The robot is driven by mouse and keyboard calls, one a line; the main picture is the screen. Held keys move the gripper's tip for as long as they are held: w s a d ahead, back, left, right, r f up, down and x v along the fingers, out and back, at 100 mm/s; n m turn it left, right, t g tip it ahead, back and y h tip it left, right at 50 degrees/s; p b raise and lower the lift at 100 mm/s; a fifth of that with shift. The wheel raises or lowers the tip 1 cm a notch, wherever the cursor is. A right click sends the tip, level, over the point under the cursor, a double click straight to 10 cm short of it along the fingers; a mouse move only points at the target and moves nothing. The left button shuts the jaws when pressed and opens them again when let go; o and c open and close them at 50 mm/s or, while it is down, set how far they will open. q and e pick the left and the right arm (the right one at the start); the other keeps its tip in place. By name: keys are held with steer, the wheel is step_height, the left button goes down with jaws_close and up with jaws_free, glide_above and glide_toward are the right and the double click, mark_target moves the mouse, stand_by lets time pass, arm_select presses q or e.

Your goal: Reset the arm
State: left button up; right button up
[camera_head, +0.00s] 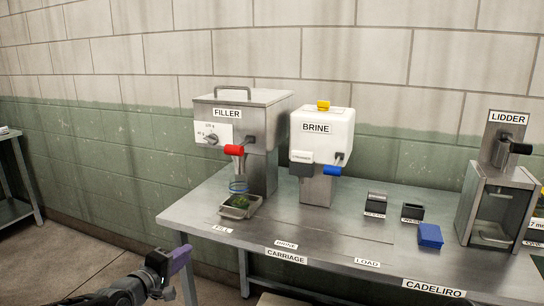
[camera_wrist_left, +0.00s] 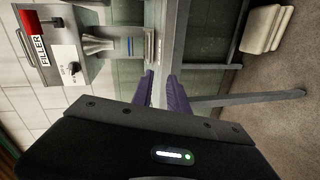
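My left gripper (camera_head: 180,258) has purple fingers and is at the lower left in the head view, in front of the table's left end and apart from it. In the left wrist view its two purple fingers (camera_wrist_left: 160,92) stand apart with nothing between them. My right gripper is in neither view. The filler also shows sideways in the left wrist view (camera_wrist_left: 75,50).
The steel table (camera_head: 330,235) carries the white brine machine (camera_head: 320,140), two small dark blocks (camera_head: 376,202), a blue block (camera_head: 430,235) and the lidder (camera_head: 498,190). Another table (camera_head: 15,205) stands far left. The floor between the tables looks clear.

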arm_select(q)
steer(key=s+d+f+m+g, duration=0.2)
steer(key=s+d+f, duration=0.3)
steer(key=f, duration=0.4)
steer(key=s+d+f+m+g, duration=0.2)
steer(key=s+f+g, duration=0.1)
steer(key=s+f, duration=0.45)
steer(key=s+d+f+m+g, duration=0.15)
steer(key=s+d+f, duration=0.35)
steer(key=f, duration=0.5)
steer(key=s+d+f+m+g, duration=0.1)
steer(key=s+f+g, duration=0.1)
steer(key=s, duration=0.6)
steer(key=s+d+f+m+g+y, duration=0.1)
steer(key=s+d+f+m+g, duration=0.1)
steer(key=s+f, duration=0.3)
steer(key=s+d+f+m+g+p, duration=0.1)
steer(key=s+f+g, duration=0.2)
steer(key=s, duration=0.9)
steer(key=shift+d+f, duration=0.15)
steer(key=shift+d, duration=0.05)
